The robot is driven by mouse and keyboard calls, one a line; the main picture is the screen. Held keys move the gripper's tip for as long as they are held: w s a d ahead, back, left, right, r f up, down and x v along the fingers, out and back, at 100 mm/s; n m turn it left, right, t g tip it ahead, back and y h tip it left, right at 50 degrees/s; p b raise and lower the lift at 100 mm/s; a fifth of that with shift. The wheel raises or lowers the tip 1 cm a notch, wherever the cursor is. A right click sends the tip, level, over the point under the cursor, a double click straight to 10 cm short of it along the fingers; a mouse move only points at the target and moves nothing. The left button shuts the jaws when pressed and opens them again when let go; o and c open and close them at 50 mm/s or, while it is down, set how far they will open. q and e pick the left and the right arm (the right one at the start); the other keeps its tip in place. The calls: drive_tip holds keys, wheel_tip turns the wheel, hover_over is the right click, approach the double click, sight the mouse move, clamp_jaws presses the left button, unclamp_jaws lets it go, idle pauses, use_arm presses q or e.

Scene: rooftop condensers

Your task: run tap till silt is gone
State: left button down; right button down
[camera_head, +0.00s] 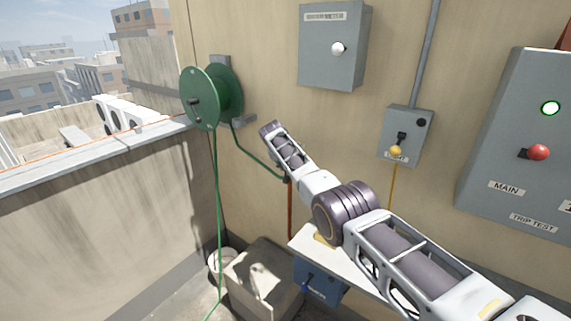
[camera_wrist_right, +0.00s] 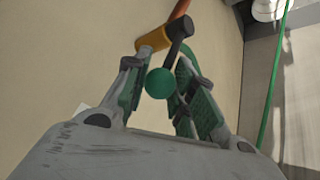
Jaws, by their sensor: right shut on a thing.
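The tap shows in the right wrist view as a brass valve body (camera_wrist_right: 152,41) on an orange-brown pipe (camera_wrist_right: 181,9). Its dark lever (camera_wrist_right: 177,42) ends in a green ball knob (camera_wrist_right: 160,82). My right gripper (camera_wrist_right: 161,76) is shut on this knob, one finger on each side. In the head view my right arm hides most of the tap and the gripper. The brown pipe (camera_head: 290,212) shows below the arm. I see no running water or silt. My left gripper is in neither view.
A green hose reel (camera_head: 204,98) hangs on the wall, its hose trailing down. A pale bucket (camera_head: 221,263) and a concrete-coloured block (camera_head: 262,282) stand below. Grey boxes (camera_head: 332,68) with knobs are on the wall. A parapet (camera_head: 100,220) bounds the left.

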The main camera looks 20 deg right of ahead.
idle(0.3)
drive_tip(key=c, duration=1.1)
unclamp_jaws()
drive_tip(key=shift+a, duration=0.1)
drive_tip(key=shift+c, duration=0.2)
drive_tip(key=shift+r, duration=0.15)
drive_tip(key=v, duration=1.1)
drive_tip(key=shift+s+r, duration=0.2)
drive_tip(key=shift+r, duration=0.05)
drive_tip(key=shift+a+f, duration=0.1)
